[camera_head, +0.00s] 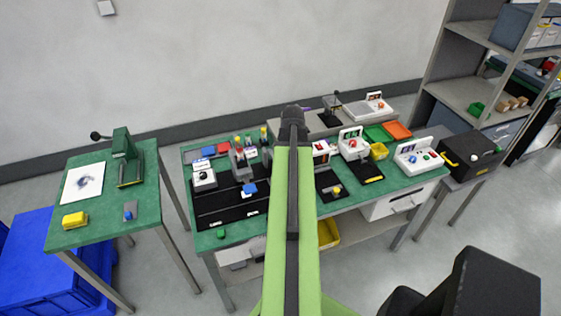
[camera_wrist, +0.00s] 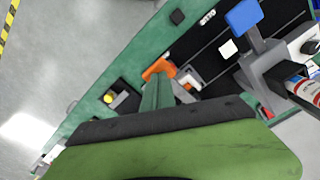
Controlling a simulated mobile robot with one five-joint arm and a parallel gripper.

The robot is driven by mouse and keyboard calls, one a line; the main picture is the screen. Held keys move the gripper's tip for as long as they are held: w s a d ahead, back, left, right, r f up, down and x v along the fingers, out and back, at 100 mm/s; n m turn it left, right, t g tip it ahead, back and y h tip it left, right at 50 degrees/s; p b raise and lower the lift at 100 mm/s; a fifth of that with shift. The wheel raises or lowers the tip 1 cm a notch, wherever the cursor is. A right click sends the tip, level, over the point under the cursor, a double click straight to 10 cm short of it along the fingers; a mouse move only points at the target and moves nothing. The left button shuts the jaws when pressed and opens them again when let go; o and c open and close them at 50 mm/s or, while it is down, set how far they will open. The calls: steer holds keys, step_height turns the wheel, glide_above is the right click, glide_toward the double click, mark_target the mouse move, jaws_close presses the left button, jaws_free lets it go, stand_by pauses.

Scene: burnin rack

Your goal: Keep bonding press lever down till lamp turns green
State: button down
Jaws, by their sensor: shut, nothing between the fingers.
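My gripper (camera_head: 294,112) is over the middle of the green-topped bench, seen from behind at the end of my arm. It is shut and holds nothing. In the wrist view an orange piece (camera_wrist: 157,68), which looks like a handle, shows just beyond my gripper, beside small white and grey parts. My arm hides this spot in the head view. Whether my gripper touches the orange piece, I cannot tell. A grey upright device (camera_head: 238,157) with a blue pad (camera_head: 249,188) stands to the left; the pad also shows in the wrist view (camera_wrist: 244,16). I see no lit green lamp clearly.
White boxes with coloured buttons (camera_head: 418,157) stand to the right, near a yellow bin (camera_head: 379,151). A black box with a yellow knob (camera_head: 337,189) is near the front edge. A side table (camera_head: 105,215) at left carries a green press (camera_head: 126,152).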

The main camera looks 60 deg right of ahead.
steer(key=shift+s+a+f+b, duration=0.1)
steer(key=shift+s+f+b, duration=0.1)
steer(key=shift+f+b, duration=0.7)
steer(key=shift+s+a+f+b, duration=0.1)
steer(key=shift+s+f+b, duration=0.05)
steer(key=shift+f+b, duration=0.75)
steer(key=shift+s+a+f+b, duration=0.15)
steer(key=shift+f+b, duration=1.65)
steer(key=shift+f, duration=0.2)
steer(key=shift+r, duration=0.1)
stand_by(1.7)
